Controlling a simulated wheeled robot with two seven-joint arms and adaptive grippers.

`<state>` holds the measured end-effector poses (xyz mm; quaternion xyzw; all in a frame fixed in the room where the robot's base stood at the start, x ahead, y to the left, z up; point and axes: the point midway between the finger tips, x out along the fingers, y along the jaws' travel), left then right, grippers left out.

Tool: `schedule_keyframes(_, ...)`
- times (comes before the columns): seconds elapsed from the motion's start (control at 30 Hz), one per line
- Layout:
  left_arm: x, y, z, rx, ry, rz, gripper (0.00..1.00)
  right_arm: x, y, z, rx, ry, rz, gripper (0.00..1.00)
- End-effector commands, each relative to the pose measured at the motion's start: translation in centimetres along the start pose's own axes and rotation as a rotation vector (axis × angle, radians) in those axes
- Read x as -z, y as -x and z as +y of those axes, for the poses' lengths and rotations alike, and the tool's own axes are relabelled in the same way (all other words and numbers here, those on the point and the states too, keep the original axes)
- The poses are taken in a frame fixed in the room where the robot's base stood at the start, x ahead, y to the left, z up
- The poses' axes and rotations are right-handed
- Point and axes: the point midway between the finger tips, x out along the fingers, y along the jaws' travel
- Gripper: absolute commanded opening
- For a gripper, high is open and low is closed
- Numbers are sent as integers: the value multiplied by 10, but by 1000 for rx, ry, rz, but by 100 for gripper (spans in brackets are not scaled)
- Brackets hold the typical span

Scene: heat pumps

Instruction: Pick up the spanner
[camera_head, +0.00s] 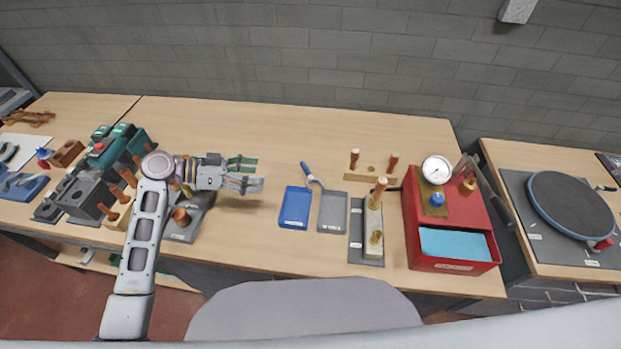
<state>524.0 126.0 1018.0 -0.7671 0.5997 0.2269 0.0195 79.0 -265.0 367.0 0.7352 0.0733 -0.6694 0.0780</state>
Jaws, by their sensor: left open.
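A small tool with a blue handle and a grey end (309,174) lies on the wooden table (270,130), just behind two flat trays. It looks like the spanner, but it is too small to be sure. My left gripper (252,174) is to the left of it, over the table, pointing right. Its fingers are apart with nothing seen between them. The gripper and the tool are clearly apart. My right gripper does not show.
The blue tray (295,208) and grey tray (332,212) lie in front of the tool. A red box (411,225) with a gauge (436,170) stands right. Copper pipe fittings on blocks (374,218) stand between. Several fittings crowd the left. The table's back middle is clear.

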Motion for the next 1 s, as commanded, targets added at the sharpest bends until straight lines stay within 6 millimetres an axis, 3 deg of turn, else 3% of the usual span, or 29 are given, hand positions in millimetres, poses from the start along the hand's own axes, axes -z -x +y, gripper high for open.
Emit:
schedule_keyframes(0.1, -17, -7, -5, 0, 0, 0, 74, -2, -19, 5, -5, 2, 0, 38)
schedule_keyframes(0.33, -32, -13, -9, 0, 0, 0, 74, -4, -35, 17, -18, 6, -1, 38)
schedule_keyframes(1.0, -33, -21, -9, -2, 1, 1, 74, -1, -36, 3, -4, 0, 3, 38)
